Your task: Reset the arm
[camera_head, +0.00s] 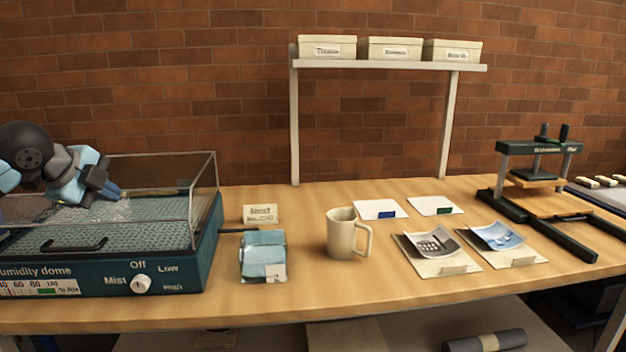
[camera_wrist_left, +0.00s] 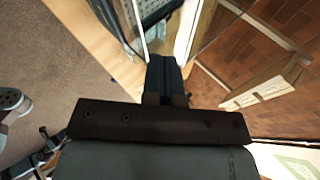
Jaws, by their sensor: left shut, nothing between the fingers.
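My left gripper (camera_head: 118,192) is at the left, above the humidity dome (camera_head: 190,265), with its fingertips near the clear cover and the mesh tray. I cannot tell whether it touches the cover. In the left wrist view its fingers (camera_wrist_left: 165,75) are together with nothing between them. The dome has a dark teal base, a black handle and a white knob (camera_head: 141,282) marked Off, Mist, Low and High. My right gripper is not in either view.
A beige mug (camera_head: 341,236) stands mid-table, with a light blue packet (camera_head: 263,253) to its left. A press (camera_head: 537,185) stands at the right. A shelf (camera_head: 390,66) carries three boxes.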

